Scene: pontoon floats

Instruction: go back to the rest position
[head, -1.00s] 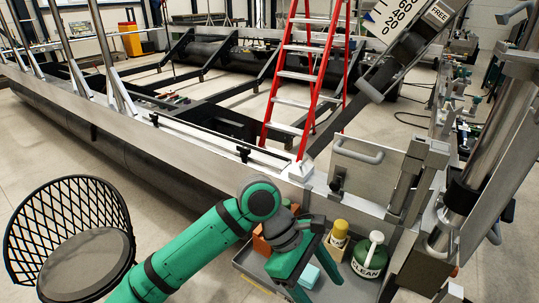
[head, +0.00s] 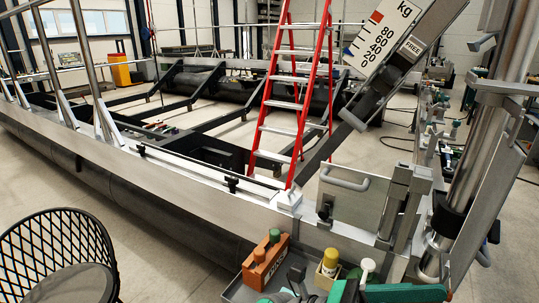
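My gripper (head: 345,292) is at the bottom edge, in front of the grey tray (head: 236,288). Only some green and dark parts of it show, cut off by the frame, so its fingers cannot be made out as open or shut. In the tray stand an orange-brown block (head: 262,268) with green-topped pegs and a yellow-capped item (head: 330,259) in a beige holder. A white knob (head: 368,266) shows beside them; the green container under it is largely hidden.
A black mesh chair (head: 55,245) stands at the lower left. A long pontoon frame (head: 170,185) crosses the view, with a red ladder (head: 262,150) standing at it. A metal column and kg scale (head: 385,38) are at the right. Floor shows between chair and tray.

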